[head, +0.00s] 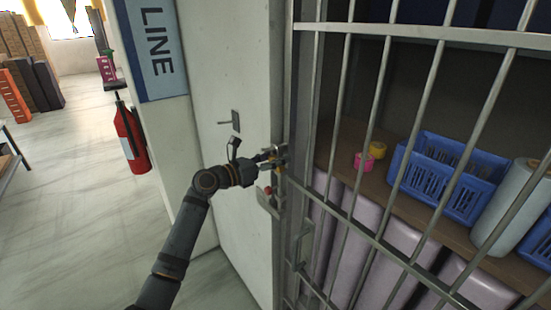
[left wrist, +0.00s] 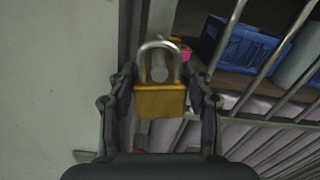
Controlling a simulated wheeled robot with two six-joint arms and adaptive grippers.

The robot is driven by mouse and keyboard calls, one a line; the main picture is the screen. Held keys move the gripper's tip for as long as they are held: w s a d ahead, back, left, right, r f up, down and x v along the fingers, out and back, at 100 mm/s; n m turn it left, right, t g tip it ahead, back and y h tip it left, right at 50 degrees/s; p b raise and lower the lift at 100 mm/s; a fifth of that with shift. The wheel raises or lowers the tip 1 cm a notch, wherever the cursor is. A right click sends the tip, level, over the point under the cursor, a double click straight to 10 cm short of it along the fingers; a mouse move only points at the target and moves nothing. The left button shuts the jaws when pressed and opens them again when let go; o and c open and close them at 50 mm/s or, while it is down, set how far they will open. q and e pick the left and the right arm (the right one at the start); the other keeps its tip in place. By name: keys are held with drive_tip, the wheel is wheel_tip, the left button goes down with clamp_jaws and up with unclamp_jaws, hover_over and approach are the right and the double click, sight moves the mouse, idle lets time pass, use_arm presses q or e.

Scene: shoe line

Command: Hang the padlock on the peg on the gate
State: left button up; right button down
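The padlock (left wrist: 160,101) has a brass body and a silver shackle. It shows upright in the left wrist view, shackle at the top. My left gripper (left wrist: 160,88) has a finger against each side of the body and looks shut on it. The round grey end of the peg (left wrist: 160,73) shows inside the shackle's loop; I cannot tell whether the shackle is around it or in front of it. In the head view my left gripper (head: 277,158) is at the edge of the barred gate (head: 345,120), largely hiding the padlock. My right gripper is not in view.
A latch plate with a red part (head: 267,191) sits just below the gripper. Behind the bars, a shelf holds blue baskets (head: 430,180), a white roll (head: 510,205) and pink and yellow rolls.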

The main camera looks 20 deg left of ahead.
use_arm(q)
drive_tip(key=o, duration=0.5)
drive_tip(key=shift+d, duration=0.1)
drive_tip(key=shift+c, duration=0.2)
drive_tip(key=shift+s+a, duration=0.2)
drive_tip(key=shift+a, duration=0.1)
drive_tip(key=v, duration=1.1)
drive_tip(key=shift+s, duration=0.15)
drive_tip(key=shift+a, duration=0.15)
